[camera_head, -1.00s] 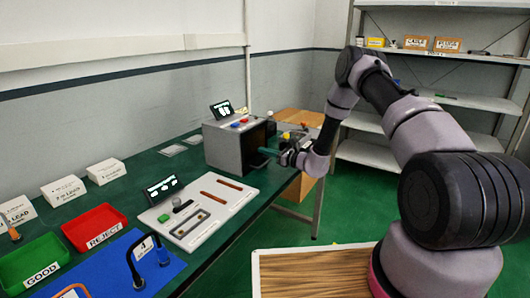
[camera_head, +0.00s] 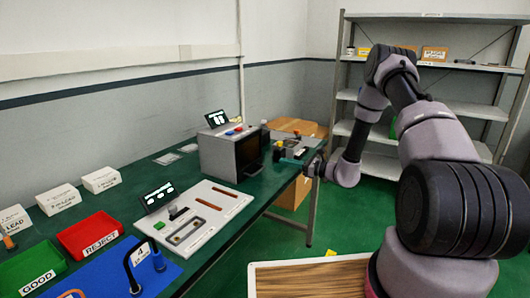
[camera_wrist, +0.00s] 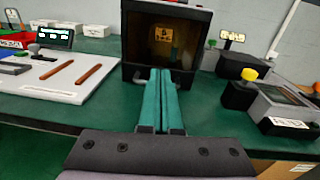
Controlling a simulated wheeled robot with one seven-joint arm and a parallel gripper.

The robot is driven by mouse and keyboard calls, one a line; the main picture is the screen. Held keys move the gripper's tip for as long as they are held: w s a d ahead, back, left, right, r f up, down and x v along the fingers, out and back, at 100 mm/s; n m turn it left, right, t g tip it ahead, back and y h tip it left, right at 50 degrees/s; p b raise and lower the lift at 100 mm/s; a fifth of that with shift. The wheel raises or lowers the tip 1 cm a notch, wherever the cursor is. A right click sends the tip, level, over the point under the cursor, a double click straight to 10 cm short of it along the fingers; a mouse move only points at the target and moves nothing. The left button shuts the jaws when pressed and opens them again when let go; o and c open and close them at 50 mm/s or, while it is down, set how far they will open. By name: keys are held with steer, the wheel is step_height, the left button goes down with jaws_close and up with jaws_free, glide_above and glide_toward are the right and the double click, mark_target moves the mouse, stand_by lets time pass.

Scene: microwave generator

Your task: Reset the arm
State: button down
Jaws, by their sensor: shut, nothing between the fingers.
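My gripper (camera_head: 298,163) is at the right edge of the green workbench in the head view, held in front of the grey box-shaped machine (camera_head: 217,157). In the wrist view its two green fingers (camera_wrist: 163,78) lie side by side, shut with nothing between them. They point toward the open dark chamber of the machine (camera_wrist: 132,45). Inside the chamber is a small yellowish label (camera_wrist: 164,35), and a dim rounded shape beside it. My fingers appear to be outside the chamber, in front of its opening.
A device with a yellow knob (camera_wrist: 249,74) stands right of the machine. A white panel with brown strips (camera_wrist: 65,75) lies to the left. A red REJECT bin (camera_head: 90,236) and green GOOD bin (camera_head: 32,268) stand further left. Shelves (camera_head: 440,95) stand behind my arm.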

steer(key=s+a+r+n+g+h, duration=0.2)
steer(key=s+r+n+g, duration=0.2)
steer(key=s+r+n, duration=0.55)
steer(key=s+a+r+n+g+h, duration=0.1)
steer(key=s+a+r+n+g, duration=0.35)
steer(key=r, duration=1.05)
steer(key=s+d+r+n+t+h, duration=0.3)
steer(key=s+d+r+h, duration=0.2)
steer(key=s, duration=0.6)
steer(key=s+d+r+n+t+h, duration=0.2)
steer(key=s+d+r+h, duration=0.3)
steer(key=s+d, duration=0.5)
step_height(320, 180, up, 2)
steer(key=shift+s+r+n+t, duration=0.1)
steer(key=shift+s+n+t, duration=0.3)
steer(key=shift+s+t, duration=0.35)
